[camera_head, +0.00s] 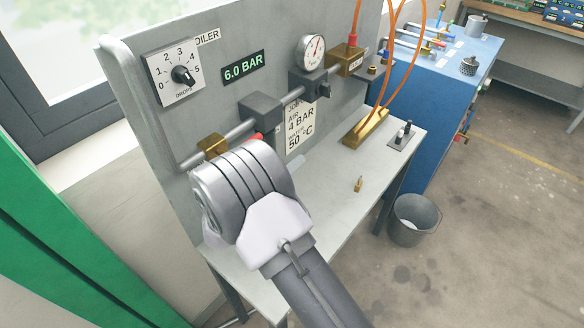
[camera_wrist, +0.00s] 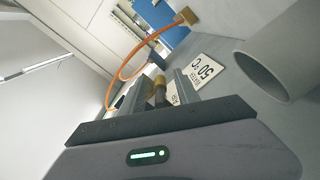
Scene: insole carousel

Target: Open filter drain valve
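The air line runs along the panel in the head view, with a grey filter-type unit (camera_head: 262,108) on its pipe. My gripper is hidden behind my wrist in the head view, low in front of the panel's left part. In the wrist view my gripper (camera_wrist: 160,92) has its two grey fingers apart. A dark and brass-coloured part (camera_wrist: 157,91) shows between them; I cannot tell whether it is the drain valve or lies beyond the fingers. No contact is visible. A red part (camera_head: 254,137) shows just above my wrist. The drain valve is not clearly identifiable.
A pressure gauge (camera_head: 313,46), a dial (camera_head: 181,75) and a 6.0 BAR display (camera_head: 243,66) are on the panel. A small brass fitting (camera_head: 358,184) lies on the bench. A bucket (camera_head: 414,220) stands on the floor. A large grey cylinder (camera_wrist: 292,50) is close at right.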

